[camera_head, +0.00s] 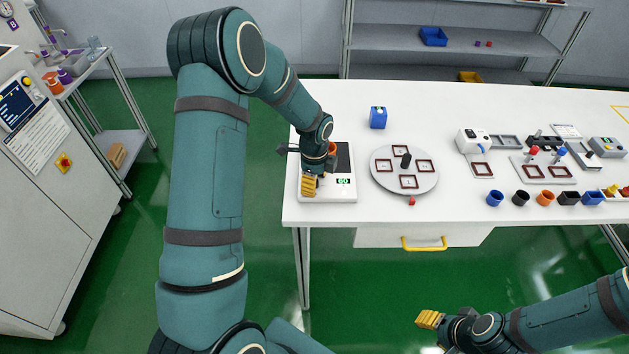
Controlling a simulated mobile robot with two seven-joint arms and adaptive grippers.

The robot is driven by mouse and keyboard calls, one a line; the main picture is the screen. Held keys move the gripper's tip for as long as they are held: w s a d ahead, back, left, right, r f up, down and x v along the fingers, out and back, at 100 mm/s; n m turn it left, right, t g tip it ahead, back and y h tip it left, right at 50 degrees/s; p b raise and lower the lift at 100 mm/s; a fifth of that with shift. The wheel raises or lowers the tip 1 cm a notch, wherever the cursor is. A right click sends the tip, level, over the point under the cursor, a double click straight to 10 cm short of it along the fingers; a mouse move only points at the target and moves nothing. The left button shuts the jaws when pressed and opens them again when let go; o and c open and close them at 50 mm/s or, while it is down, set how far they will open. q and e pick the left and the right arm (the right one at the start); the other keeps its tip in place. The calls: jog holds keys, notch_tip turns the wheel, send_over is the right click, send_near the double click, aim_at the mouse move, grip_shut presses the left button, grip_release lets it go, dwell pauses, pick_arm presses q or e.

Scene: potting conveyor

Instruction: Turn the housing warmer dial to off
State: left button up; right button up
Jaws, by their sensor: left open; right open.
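The housing warmer (344,192) is a white box with a dark top plate and a small green lit display, at the left end of the white table. An orange ring-shaped part (332,149) shows at its dark plate, partly behind my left arm. My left gripper (309,185) has yellow finger pads and is over the left front of the warmer, beside the display. It is open. I cannot make out the dial; the gripper covers that part of the warmer, and I cannot tell whether they touch. My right gripper (429,319) is open and empty, low in front of the table.
A round turntable (382,185) with square red-brown frames stands right of the warmer. A blue box (378,117) is behind it. Several coloured cups and fixtures line the table's right part. A drawer with a yellow handle (424,246) is below the table's front edge.

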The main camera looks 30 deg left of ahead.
pick_arm(q)
grip_shut()
